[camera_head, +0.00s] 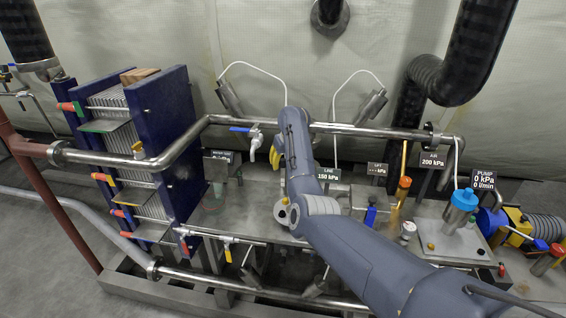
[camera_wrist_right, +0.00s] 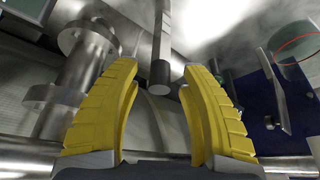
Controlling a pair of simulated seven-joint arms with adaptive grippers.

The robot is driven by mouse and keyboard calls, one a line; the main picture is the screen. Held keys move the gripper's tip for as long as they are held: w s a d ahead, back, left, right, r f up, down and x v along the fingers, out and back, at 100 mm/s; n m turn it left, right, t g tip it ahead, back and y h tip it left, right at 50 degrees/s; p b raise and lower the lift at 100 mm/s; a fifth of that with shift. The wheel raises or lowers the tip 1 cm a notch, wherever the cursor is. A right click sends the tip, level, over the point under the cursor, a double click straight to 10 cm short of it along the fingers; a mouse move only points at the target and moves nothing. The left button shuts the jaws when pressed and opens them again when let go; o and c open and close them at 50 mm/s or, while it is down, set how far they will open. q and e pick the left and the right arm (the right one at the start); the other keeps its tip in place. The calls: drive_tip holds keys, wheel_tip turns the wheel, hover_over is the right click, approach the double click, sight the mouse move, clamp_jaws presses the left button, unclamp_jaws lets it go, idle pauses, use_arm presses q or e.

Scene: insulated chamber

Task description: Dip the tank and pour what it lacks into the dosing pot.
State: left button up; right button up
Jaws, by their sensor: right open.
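My right gripper (camera_head: 274,157) shows as a small yellow finger beside the end of my grey arm, over the metal deck (camera_head: 262,196); the arm hides much of the middle. In the right wrist view the gripper (camera_wrist_right: 158,68) is open, with nothing clamped between its yellow fingers. A grey metal rod with a thicker round end (camera_wrist_right: 160,74) hangs beyond the gap; contact is not visible. A clear vessel with an orange ring (camera_wrist_right: 298,44) shows at the upper right. I cannot tell which vessel is the tank or the dosing pot. My left gripper is not in view.
A blue plate stack (camera_head: 176,105) stands at left. A steel pipe (camera_head: 365,130) crosses behind the deck. The line sign reads 150 kPa (camera_head: 327,175).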

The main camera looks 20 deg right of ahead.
drive_tip(key=v, duration=1.2)
idle(0.5)
